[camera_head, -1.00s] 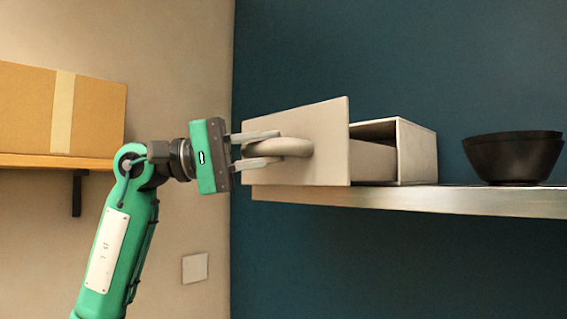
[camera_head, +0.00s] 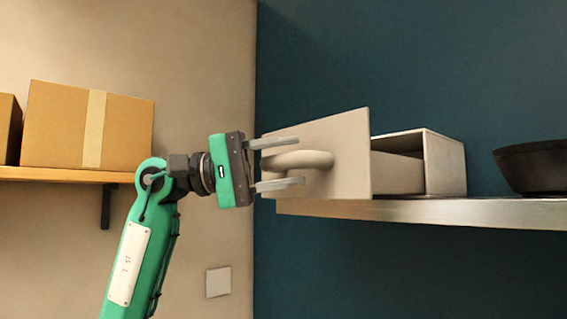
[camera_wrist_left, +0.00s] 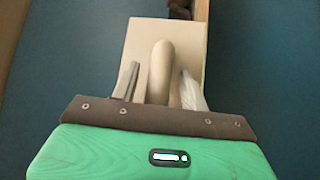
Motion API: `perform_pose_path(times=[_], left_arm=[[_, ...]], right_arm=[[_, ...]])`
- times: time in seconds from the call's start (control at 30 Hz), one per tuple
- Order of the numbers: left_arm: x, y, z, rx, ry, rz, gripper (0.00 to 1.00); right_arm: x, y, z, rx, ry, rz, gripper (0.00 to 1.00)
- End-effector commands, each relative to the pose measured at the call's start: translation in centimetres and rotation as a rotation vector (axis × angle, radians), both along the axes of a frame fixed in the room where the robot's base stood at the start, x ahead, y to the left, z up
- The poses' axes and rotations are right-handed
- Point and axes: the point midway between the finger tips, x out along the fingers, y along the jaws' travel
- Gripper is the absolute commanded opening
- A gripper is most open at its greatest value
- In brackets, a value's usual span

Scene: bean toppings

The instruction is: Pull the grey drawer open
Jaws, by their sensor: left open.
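The grey drawer (camera_head: 345,150) stands partly pulled out of its box-shaped housing (camera_head: 444,162) on the shelf, with its side wall showing in the gap. Its thick looped handle (camera_head: 300,161) sticks out from the front panel toward my left gripper. My left gripper (camera_head: 301,160) is open, one finger above the handle and one below it, with gaps to both. In the left wrist view the handle (camera_wrist_left: 161,72) lies between the two spread fingers (camera_wrist_left: 158,88), in front of the drawer panel (camera_wrist_left: 185,40). The drawer's inside is hidden. My right gripper is not in view.
The drawer housing stands on a metal-edged shelf (camera_head: 430,211). A dark bowl (camera_head: 535,168) stands on it at the right. Cardboard boxes (camera_head: 60,125) sit on a wooden shelf (camera_head: 60,174) at the left. The space below the drawer looks clear.

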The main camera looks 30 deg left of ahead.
Motion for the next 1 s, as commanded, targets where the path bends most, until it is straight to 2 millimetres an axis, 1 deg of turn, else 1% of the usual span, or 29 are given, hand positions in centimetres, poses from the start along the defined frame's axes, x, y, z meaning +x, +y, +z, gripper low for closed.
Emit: perform_pose_path(times=[0.17,0.27,0.4,0.6,0.7,0.8,1.0], left_arm=[[-0.8,1.9,-0.5,-0.002,-0.001,0.004,0.45],[-1.6,3.8,-0.9,-0.003,-0.001,0.005,0.45],[-3.0,6.8,-1.4,-0.002,0.0,0.004,0.45],[-4.6,10.3,-1.9,-0.001,0.001,0.001,0.45],[-5.1,11.5,-1.9,-0.001,0.001,0.002,0.45],[-5.4,12.1,-2.0,0.0,0.001,0.0,0.45],[-5.6,12.3,-1.9,0.001,0.001,-0.001,0.45]], right_arm=[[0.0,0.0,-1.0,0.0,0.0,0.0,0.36],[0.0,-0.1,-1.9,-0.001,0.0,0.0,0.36],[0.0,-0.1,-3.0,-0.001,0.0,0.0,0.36],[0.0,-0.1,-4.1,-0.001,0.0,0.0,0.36],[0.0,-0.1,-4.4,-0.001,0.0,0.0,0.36],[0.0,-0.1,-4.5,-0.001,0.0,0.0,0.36],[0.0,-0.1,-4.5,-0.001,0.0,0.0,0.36]])
